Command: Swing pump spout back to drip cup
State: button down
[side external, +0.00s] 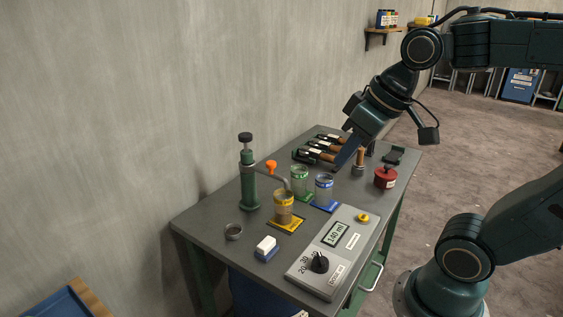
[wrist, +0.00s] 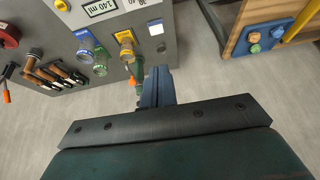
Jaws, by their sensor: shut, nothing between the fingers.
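The green pump (side external: 249,185) with a black knob stands at the left of the bench. Its grey spout (side external: 281,178) carries an orange tab (side external: 271,167) and ends over the yellow-marked jar (side external: 284,209). A small round grey cup (side external: 233,231), apparently the drip cup, sits in front of the pump, away from the spout. My gripper (side external: 338,167) is shut and empty, pointing down near the tool rack, apart from the pump. In the wrist view my shut fingers (wrist: 157,75) overlap the pump, hiding much of it; its orange tab (wrist: 132,82) shows beside them.
A green jar (side external: 300,181) and a blue jar (side external: 324,188) stand right of the spout. A control box (side external: 333,248) reading 140 ml and a white-and-blue block (side external: 266,248) lie in front.

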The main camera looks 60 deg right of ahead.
jog(key=w+d+y, duration=0.1)
jog(key=w+d, duration=0.4)
jog(key=w, duration=0.3)
jog(key=w+d+y, duration=0.1)
jog(key=w+d, duration=0.3)
jog(key=w, duration=0.4)
jog(key=w+d+f+y, duration=0.1)
jog(key=w+d+f, duration=0.1)
jog(key=d, duration=0.6)
jog(key=w+d+f+y, duration=0.1)
jog(key=d+f, duration=0.3)
jog(key=d, duration=0.4)
jog(key=shift+w+d+f+m, duration=0.15)
jog(key=shift+w+f+m, duration=0.2)
jog(key=shift+w, duration=0.45)
send_near(271, 172)
jog(key=w+d+f, duration=0.2)
jog(key=w+f, duration=0.1)
jog(key=shift+w+a+f, duration=0.15)
jog(key=shift+a+f, duration=0.05)
jog(key=shift+a, duration=0.5)
jog(key=shift+a, duration=0.15)
